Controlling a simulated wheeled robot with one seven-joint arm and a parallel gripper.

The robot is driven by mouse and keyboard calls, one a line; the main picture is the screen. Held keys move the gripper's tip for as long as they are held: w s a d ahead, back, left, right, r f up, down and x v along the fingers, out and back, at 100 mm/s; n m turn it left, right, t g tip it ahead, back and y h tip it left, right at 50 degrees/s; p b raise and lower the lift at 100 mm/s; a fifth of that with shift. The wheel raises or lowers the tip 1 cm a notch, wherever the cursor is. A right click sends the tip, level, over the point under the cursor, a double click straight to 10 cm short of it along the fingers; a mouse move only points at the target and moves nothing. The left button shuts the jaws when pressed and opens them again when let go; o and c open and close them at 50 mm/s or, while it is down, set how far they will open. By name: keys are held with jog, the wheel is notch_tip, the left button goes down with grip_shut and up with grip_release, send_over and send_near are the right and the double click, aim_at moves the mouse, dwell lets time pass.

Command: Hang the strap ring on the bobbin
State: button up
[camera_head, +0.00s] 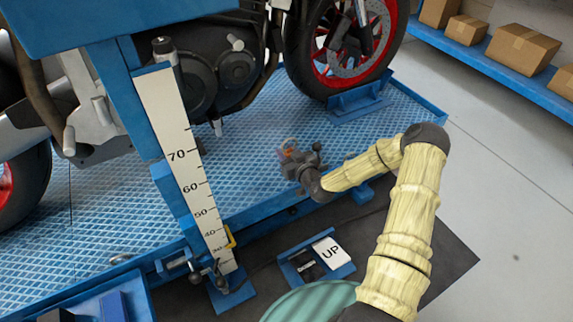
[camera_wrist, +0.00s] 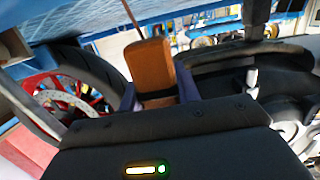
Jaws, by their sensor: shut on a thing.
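My gripper (camera_head: 300,163) is out over the blue lift platform, in front of the motorcycle. It is shut on a small orange-brown piece (camera_head: 289,152), which appears to belong to the strap ring. In the wrist view this piece (camera_wrist: 150,66) is a block standing upright between the two fingers (camera_wrist: 158,92), with a thin dark line running up from its top. I cannot make out the ring's opening. A small pale peg (camera_head: 217,128) hangs below the engine, left of my gripper and apart from it; I cannot tell whether it is the bobbin.
The motorcycle's red-rimmed wheel (camera_head: 345,45) stands behind my gripper in a blue chock (camera_head: 357,101). A blue post with a number scale (camera_head: 183,165) rises at the left. Patterned platform (camera_head: 255,130) around my gripper is clear.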

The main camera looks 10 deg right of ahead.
jog(key=shift+f+b, duration=1.1)
jog(key=shift+f, duration=1.2)
jog(key=shift+f, duration=0.2)
jog(key=o, duration=1.1)
jog(key=shift+o, duration=0.2)
jog(key=shift+f+b, duration=0.15)
jog(key=shift+b, duration=0.2)
